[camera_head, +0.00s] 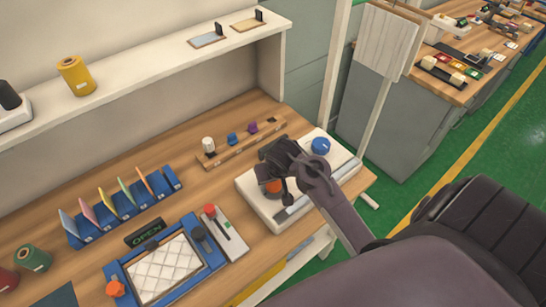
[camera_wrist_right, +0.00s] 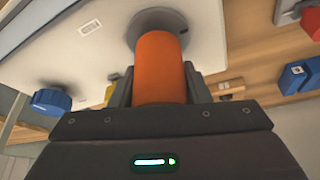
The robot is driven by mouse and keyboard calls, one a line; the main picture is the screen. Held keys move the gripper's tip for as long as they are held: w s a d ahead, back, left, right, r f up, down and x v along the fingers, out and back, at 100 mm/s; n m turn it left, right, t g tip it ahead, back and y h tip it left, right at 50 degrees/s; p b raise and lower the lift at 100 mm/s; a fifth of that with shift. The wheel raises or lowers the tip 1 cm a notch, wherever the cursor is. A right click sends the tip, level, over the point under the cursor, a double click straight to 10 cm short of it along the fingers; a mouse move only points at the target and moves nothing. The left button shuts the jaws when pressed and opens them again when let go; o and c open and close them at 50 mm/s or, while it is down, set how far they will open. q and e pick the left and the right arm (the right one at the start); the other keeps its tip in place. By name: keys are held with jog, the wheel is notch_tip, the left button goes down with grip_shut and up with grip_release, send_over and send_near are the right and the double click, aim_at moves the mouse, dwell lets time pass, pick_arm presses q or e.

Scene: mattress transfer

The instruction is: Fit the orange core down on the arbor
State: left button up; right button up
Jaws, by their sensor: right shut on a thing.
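The orange core (camera_head: 272,186) is a short cylinder over the white base block (camera_head: 250,190) on the workbench. My right gripper (camera_head: 280,180) is shut on it from above and hides part of it. In the right wrist view the core (camera_wrist_right: 160,65) sits between the two dark fingers of the gripper (camera_wrist_right: 160,88). Its far end meets or nearly meets a grey round flange (camera_wrist_right: 142,24) on the white base (camera_wrist_right: 60,45). The arbor itself is hidden, so I cannot tell how far the core is seated. My left gripper is not in view.
A blue knob (camera_head: 320,146) stands on the base's right part. A wooden rail (camera_head: 240,150) with small coloured pieces lies behind. A control strip (camera_head: 225,235) and a blue-framed tray (camera_head: 118,276) are to the left. A yellow spool (camera_head: 75,75) stands on the shelf.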

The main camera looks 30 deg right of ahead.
jog(key=shift+f+b, duration=0.3)
jog(key=shift+f, duration=0.25)
jog(key=o, duration=1.1)
jog(key=shift+c, duration=0.2)
jog(key=v, duration=0.7)
jog(key=shift+s+r+b, duration=0.15)
jog(key=shift+r+b, duration=0.15)
jog(key=shift+b, duration=0.05)
jog(key=shift+s, duration=0.1)
